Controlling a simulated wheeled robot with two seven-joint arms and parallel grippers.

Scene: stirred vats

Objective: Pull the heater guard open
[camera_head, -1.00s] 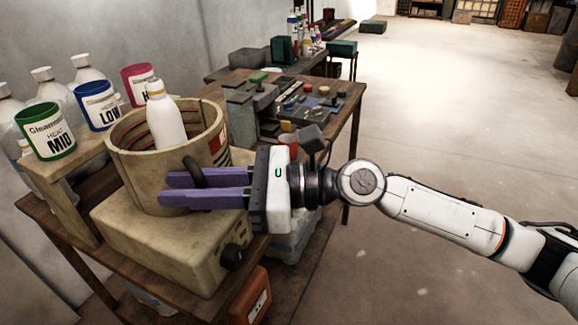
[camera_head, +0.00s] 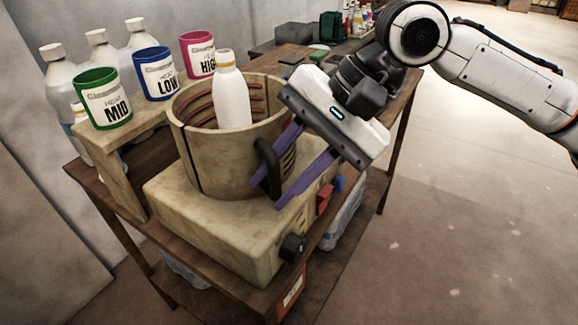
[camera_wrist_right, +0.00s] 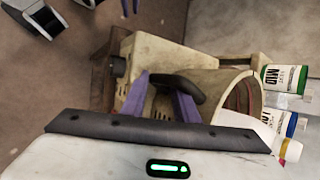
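The heater guard (camera_head: 225,160) is a beige, round wall on a boxy heater base (camera_head: 215,225), with a dark seam down its left side. A white bottle (camera_head: 231,98) stands inside it. The guard's black upright handle (camera_head: 267,165) is on its front right. My right gripper (camera_head: 268,194) reaches down from the upper right, its two purple fingers apart and close about the handle. The wrist view shows the fingers (camera_wrist_right: 160,98) spread, with the handle (camera_wrist_right: 178,88) crossing at them. I cannot tell whether they touch it.
Green MID (camera_head: 103,98), blue LOW (camera_head: 157,73) and pink HIGH (camera_head: 198,54) labelled cups stand on a shelf behind the guard, near several white bottles. A black knob (camera_head: 291,247) sits on the base front. Open floor (camera_head: 450,220) lies to the right.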

